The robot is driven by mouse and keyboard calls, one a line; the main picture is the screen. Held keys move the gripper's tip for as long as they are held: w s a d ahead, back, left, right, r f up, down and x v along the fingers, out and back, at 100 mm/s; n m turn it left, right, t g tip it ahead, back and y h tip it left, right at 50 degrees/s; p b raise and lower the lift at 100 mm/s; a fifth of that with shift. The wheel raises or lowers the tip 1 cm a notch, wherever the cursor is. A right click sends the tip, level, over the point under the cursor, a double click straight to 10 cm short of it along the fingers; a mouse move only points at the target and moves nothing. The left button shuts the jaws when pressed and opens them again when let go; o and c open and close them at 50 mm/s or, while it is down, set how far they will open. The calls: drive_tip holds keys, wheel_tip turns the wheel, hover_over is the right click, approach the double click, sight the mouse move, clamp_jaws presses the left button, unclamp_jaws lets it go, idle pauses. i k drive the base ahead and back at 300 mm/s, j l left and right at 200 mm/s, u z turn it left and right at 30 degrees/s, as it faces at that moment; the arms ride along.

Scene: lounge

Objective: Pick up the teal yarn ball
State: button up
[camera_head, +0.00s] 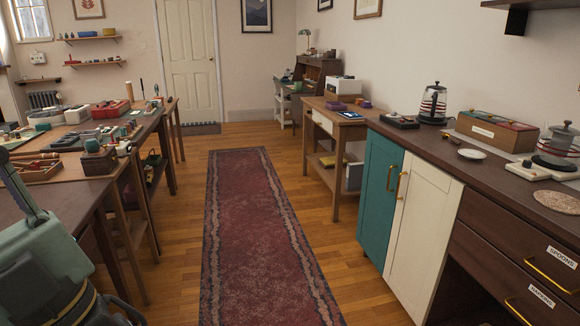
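I cannot make out a teal yarn ball for certain in this view. A small teal-green item (42,127) lies on the cluttered left table (72,172), but it is too small to tell what it is. Parts of my own arm and body fill the lower left corner. My gripper is not in view.
A long red runner (257,240) lies on the clear wooden floor between the left tables and the right counter (484,160). The counter holds a French press (433,104), a wooden box (497,131) and a cork mat (556,202). A wooden side table (335,115) stands beyond it.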

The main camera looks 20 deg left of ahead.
sight(92, 145)
drive_tip(key=i+u, duration=0.2)
drive_tip(key=u, duration=0.25)
drive_tip(key=i+l+u, duration=0.15)
drive_tip(key=u, duration=0.3)
drive_tip(key=i+l+u, duration=0.2)
drive_tip(key=u, duration=0.2)
drive_tip(key=i+l+u, duration=0.5)
drive_tip(key=u, duration=0.15)
drive_tip(key=l, duration=0.1)
